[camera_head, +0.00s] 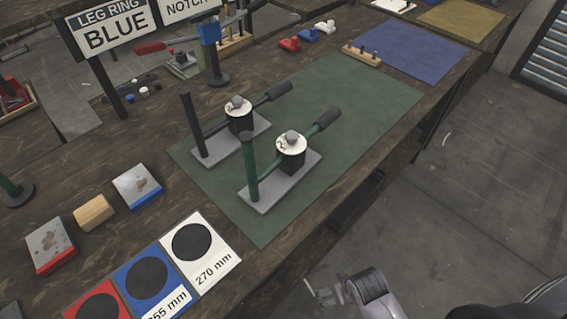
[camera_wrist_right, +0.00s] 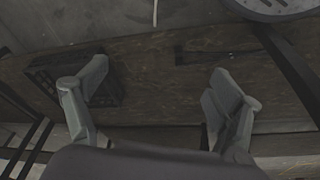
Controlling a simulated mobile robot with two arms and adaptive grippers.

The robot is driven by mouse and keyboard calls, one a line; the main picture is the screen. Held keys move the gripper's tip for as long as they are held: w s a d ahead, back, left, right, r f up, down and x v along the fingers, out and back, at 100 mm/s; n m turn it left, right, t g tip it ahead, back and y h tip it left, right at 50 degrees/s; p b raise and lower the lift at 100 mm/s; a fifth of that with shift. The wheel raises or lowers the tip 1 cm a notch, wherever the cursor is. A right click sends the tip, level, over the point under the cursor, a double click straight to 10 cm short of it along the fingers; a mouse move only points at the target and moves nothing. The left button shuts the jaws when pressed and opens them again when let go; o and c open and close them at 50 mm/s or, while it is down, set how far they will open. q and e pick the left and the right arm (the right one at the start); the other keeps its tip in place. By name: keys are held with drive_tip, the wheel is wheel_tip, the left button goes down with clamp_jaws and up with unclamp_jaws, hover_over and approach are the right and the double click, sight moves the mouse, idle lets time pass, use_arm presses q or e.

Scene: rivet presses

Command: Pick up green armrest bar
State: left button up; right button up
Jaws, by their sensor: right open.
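On the front grey press plate (camera_head: 270,190), a green upright bar (camera_head: 251,175) stands at the near-left end. A green lever (camera_head: 316,130) with a dark end rises to the right behind a black block with a white dial-like top (camera_head: 291,145). I cannot tell which green part is the armrest bar. My right gripper (camera_head: 325,293) is low in the head view, off the front table edge and well apart from the press. In the right wrist view it (camera_wrist_right: 155,95) is open, with nothing between its fingers. My left gripper is not in view.
A similar press with black bars (camera_head: 195,125) stands behind on the same green mat (camera_head: 345,100). Red, blue and white marked cards (camera_head: 150,275) lie at the front left, with several small blocks behind them. Open floor lies right of the table.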

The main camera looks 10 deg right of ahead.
drive_tip(key=w+r+v, duration=0.1)
drive_tip(key=w+v, duration=0.2)
drive_tip(key=v, duration=1.3)
drive_tip(key=w+d+r+n+t+h, duration=0.2)
drive_tip(key=w+n+t+h, duration=0.15)
drive_tip(key=w+n, duration=0.2)
drive_tip(key=w+d+r+n+t+h, duration=0.2)
drive_tip(key=w+d+r+n+t, duration=0.15)
drive_tip(key=n, duration=0.35)
drive_tip(key=n+t+y+p, duration=0.4)
drive_tip(key=n+t+y, duration=0.3)
drive_tip(key=n, duration=1.5)
approach(293, 144)
drive_tip(key=w+a+f+t+h, duration=0.1)
drive_tip(key=w+a, duration=0.1)
drive_tip(key=w, duration=0.6)
drive_tip(key=w+d+p, duration=0.1)
drive_tip(key=w, duration=0.2)
drive_tip(key=shift+r, duration=0.1)
drive_tip(key=shift+w, duration=0.4)
